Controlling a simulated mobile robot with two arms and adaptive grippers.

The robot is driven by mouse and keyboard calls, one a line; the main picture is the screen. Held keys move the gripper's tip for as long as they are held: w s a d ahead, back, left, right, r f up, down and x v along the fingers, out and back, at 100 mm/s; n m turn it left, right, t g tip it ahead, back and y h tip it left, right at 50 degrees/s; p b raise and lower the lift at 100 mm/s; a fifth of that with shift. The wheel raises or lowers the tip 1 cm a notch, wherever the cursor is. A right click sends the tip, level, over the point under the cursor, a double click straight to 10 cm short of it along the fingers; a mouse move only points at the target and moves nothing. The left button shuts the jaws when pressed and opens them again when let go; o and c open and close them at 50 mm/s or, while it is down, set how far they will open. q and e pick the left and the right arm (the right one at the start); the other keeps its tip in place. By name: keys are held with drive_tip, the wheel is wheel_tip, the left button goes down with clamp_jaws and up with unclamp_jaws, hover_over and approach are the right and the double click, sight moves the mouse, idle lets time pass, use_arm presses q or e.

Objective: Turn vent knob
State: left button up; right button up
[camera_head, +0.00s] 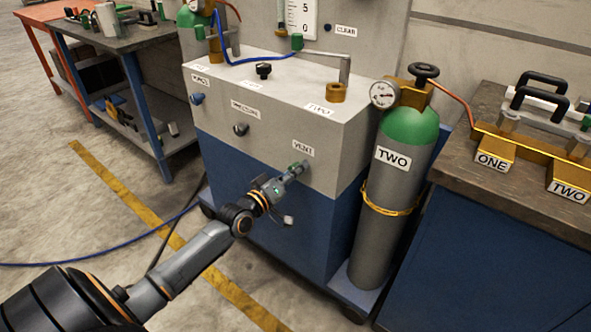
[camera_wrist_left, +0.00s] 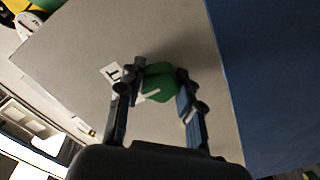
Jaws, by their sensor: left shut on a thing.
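The vent knob is green and sits on the front of the grey cabinet (camera_head: 345,130), below the VENT label (camera_head: 303,148). My left arm reaches in from the lower left, and my left gripper (camera_head: 296,168) is at the knob, shut on it. The fingers cover the knob's sides. In the head view the gripper hides most of the knob. My right gripper is not in view.
A blue knob (camera_head: 197,98) and a dark knob (camera_head: 240,129) sit on the same front panel. A green-topped gas cylinder (camera_head: 383,205) labelled TWO stands right of the cabinet. A workbench (camera_head: 465,170) is at the right. A blue hose crosses the floor at left.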

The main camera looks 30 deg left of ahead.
use_arm(q)
drive_tip(key=shift+f, duration=0.1)
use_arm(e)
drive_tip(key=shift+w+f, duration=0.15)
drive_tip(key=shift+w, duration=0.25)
use_arm(q)
drive_tip(key=o, duration=1.2)
drive_tip(key=s, duration=0.8)
drive_tip(key=s+a, duration=0.1)
drive_tip(key=s, duration=0.3)
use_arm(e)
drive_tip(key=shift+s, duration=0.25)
